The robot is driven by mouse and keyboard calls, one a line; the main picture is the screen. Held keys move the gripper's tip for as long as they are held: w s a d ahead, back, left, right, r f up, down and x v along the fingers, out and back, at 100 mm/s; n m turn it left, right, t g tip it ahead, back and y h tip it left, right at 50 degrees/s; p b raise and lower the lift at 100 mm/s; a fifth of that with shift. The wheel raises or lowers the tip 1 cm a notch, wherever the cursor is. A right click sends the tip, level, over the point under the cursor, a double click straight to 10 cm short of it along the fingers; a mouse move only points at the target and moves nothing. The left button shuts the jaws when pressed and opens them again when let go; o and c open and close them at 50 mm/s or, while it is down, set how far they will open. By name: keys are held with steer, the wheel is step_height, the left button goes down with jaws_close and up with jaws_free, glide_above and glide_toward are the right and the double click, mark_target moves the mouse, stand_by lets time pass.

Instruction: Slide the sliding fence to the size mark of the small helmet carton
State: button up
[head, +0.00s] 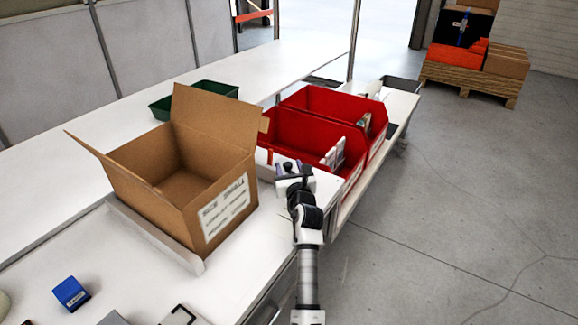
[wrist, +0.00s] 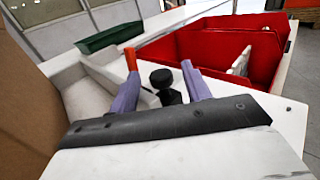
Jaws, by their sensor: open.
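The open brown carton (head: 185,180) stands on the white bench with flaps raised. Its front label reads "SIZE SMALL". A black knob (head: 287,167) just right of the carton, probably the sliding fence's handle, also shows in the wrist view (wrist: 162,78). A pale channel-shaped piece (wrist: 105,85) behind it looks like part of the fence. My gripper (head: 283,177) is open; in the wrist view its two purple-grey fingers (wrist: 161,90) stand either side of the knob, with gaps visible. An orange piece (wrist: 131,58) shows at the left finger. I cannot make out the size marks.
Two red bins (head: 315,120) stand close behind and right of my gripper. A green tray (head: 195,98) lies behind the carton. A pale ledge (head: 155,235) runs along the carton's front. A blue block (head: 71,293) lies at the front left.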

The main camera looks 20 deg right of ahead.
steer(key=shift+w, duration=0.3)
jaws_close()
steer(key=shift+s, duration=0.1)
